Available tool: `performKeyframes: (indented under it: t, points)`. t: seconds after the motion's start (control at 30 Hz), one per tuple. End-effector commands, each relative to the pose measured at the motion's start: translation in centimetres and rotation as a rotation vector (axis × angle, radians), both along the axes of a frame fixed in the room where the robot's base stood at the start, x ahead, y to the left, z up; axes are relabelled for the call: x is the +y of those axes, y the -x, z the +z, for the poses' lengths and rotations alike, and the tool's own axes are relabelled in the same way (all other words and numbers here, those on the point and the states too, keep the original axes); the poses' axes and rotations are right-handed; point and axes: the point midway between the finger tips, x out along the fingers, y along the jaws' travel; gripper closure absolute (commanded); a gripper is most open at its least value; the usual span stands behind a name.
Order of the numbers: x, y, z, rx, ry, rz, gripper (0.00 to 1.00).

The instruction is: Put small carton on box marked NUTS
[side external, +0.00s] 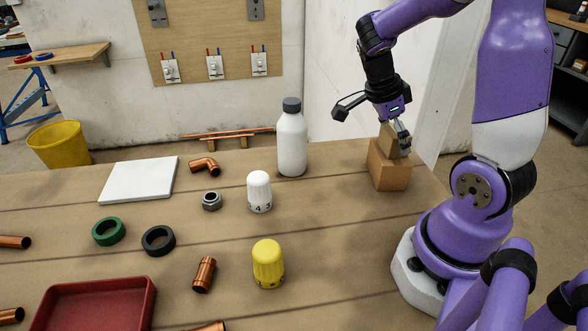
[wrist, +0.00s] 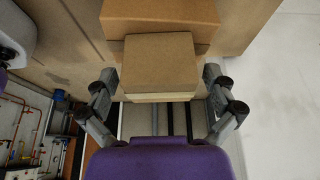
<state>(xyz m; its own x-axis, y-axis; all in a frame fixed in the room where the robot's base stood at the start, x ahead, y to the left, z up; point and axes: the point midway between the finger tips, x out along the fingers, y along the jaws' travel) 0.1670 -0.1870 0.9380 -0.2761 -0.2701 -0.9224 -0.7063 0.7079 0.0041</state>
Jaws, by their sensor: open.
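The small brown carton (side external: 386,141) stands on top of a larger brown box (side external: 390,177) at the right end of the bench. I see no lettering on this box, so I cannot confirm the NUTS mark. My gripper (side external: 401,138) is at the carton's height. In the wrist view, the carton (wrist: 160,62) lies between the spread fingers of my gripper (wrist: 160,76), with a gap visible on each side. The larger box (wrist: 118,15) shows beyond and under the carton. The contact between carton and box is partly hidden.
A white bottle (side external: 292,140) stands left of the box. A white knob (side external: 259,192), a yellow knob (side external: 268,264), copper fittings, rings and a red tray (side external: 95,308) lie farther left. A pale wall (side external: 350,70) rises behind the box.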

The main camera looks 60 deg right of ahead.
Motion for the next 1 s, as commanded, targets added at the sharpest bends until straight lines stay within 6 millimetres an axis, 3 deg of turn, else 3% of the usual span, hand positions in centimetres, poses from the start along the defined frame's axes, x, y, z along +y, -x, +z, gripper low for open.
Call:
performKeyframes:
  t: [0.27,0.7,1.0]
  points:
    - [0.1,-0.2,0.7,-0.002,0.002,0.002,0.01]
    - [2.5,-2.7,8.9,-0.003,0.002,0.002,0.01]
    - [3.1,-3.3,11.0,-0.002,0.001,0.002,0.01]
